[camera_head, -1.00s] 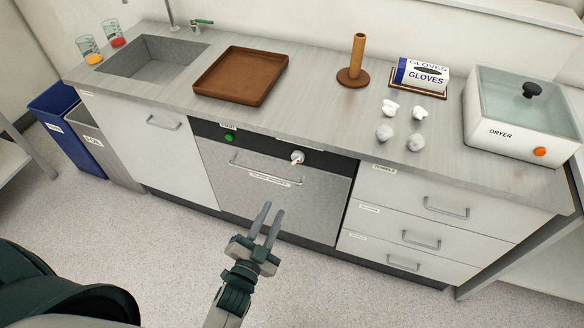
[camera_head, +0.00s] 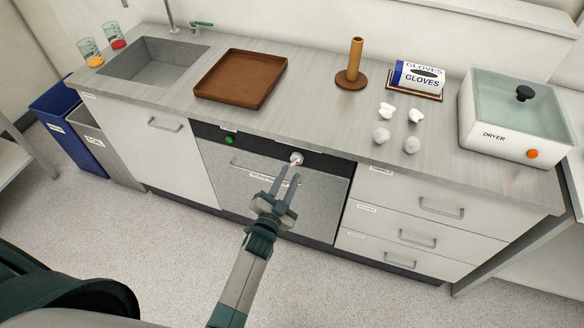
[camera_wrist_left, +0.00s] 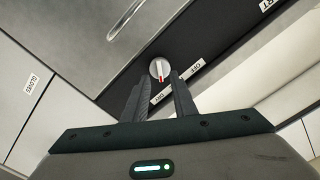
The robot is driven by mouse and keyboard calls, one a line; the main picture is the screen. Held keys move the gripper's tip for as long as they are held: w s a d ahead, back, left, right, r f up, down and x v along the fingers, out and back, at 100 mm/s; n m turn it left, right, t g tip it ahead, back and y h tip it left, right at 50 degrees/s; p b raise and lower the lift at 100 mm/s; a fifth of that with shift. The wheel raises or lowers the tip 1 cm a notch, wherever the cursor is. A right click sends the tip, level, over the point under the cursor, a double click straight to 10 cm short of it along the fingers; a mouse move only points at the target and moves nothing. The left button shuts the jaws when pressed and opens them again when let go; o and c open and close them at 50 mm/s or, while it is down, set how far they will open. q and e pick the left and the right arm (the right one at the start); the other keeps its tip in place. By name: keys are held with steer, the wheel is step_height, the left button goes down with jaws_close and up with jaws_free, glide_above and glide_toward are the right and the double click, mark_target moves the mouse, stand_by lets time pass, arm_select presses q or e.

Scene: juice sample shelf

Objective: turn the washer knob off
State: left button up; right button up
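The washer (camera_head: 258,177) is a grey-fronted unit under the counter with a black strip along its top. Its white round knob (camera_head: 297,158) sits on that strip and also shows in the left wrist view (camera_wrist_left: 159,68) with a red mark on it. Labels lie on the strip beside the knob; one seems to read "OFF" (camera_wrist_left: 196,68). My left gripper (camera_head: 287,172) is open, its two fingers pointing at the knob, just short of it. In the left wrist view the knob shows between and beyond the fingertips (camera_wrist_left: 157,80). My right gripper is not in view.
A green button (camera_head: 229,140) is on the same strip, left of the knob. A bar handle (camera_head: 262,173) crosses the washer front below. The grey counter (camera_head: 320,105) overhangs above. White drawers (camera_head: 400,215) stand to the right. Floor in front is clear.

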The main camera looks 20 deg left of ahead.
mark_target(295, 164)
arm_select(q)
steer(key=shift+w+d, duration=0.1)
steer(key=shift+w, duration=1.6)
jaws_close()
